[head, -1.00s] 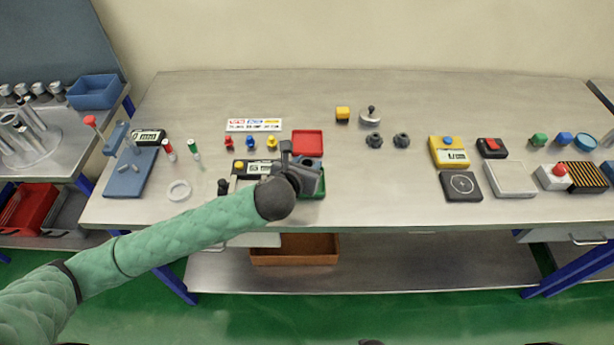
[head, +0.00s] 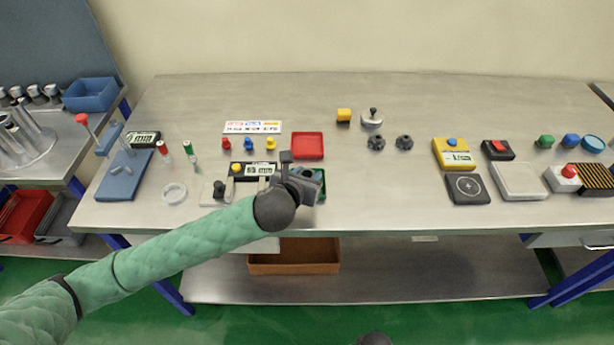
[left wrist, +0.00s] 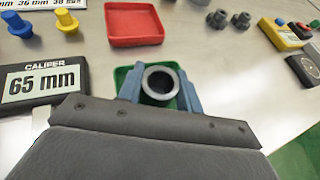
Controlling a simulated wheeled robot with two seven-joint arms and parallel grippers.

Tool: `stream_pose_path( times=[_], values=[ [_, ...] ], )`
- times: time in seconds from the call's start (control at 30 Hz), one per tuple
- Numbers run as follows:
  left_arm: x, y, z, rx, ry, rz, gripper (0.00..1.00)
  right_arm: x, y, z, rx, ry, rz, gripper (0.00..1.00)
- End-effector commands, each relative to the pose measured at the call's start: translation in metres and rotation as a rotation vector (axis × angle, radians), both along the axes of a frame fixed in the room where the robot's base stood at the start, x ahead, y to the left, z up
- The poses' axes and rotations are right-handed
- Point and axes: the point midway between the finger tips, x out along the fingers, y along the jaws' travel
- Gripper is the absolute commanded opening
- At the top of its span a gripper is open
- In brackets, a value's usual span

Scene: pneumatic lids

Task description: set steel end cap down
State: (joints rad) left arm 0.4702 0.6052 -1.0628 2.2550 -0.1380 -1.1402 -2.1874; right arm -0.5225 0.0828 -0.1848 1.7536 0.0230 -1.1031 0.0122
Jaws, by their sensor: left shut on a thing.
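The steel end cap (left wrist: 160,84) is a round metal ring with a dark hollow centre in the left wrist view. My left gripper (left wrist: 160,90) is shut on it, with one blue-grey finger on each side. The cap is over the green tray (left wrist: 122,74), whose rim shows around it; I cannot tell whether it touches the tray floor. In the head view my left gripper (head: 308,184) covers most of the green tray (head: 322,180), and the cap is hidden there.
A red tray (head: 308,145) lies just behind the green one. The caliper display (left wrist: 40,84) reads 65 mm and sits to the left. Coloured plugs (head: 248,143) stand behind it. Two dark knobs (head: 390,142) are to the right.

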Motion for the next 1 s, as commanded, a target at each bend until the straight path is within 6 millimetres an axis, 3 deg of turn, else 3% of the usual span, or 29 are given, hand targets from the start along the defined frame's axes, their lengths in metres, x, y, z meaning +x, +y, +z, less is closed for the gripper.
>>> stream_pose_path(
  times=[0.3,0.33,0.4,0.43,0.87,1.0],
  values=[
    [0.000,0.000,-0.002,0.001,-0.001,0.000,0.00,-0.001,0.000,-0.002,0.000,-0.001,0.000,0.00],
    [0.000,0.000,-0.002,0.001,-0.001,0.000,0.41,-0.001,0.000,-0.003,0.000,-0.001,0.000,0.00],
    [0.000,0.000,-0.002,0.000,0.000,0.001,0.55,-0.001,0.000,-0.004,0.000,-0.001,0.000,0.00],
    [0.000,0.000,-0.002,0.000,0.000,0.001,0.57,-0.001,0.000,-0.004,0.000,-0.001,0.000,0.00],
    [-0.006,0.003,0.003,0.000,-0.001,-0.001,0.57,-0.001,0.000,-0.003,-0.001,0.008,0.000,0.00],
    [-0.024,0.010,0.012,0.000,-0.002,-0.002,0.57,0.009,0.004,0.023,0.005,-0.006,0.000,0.00]
  ],
)
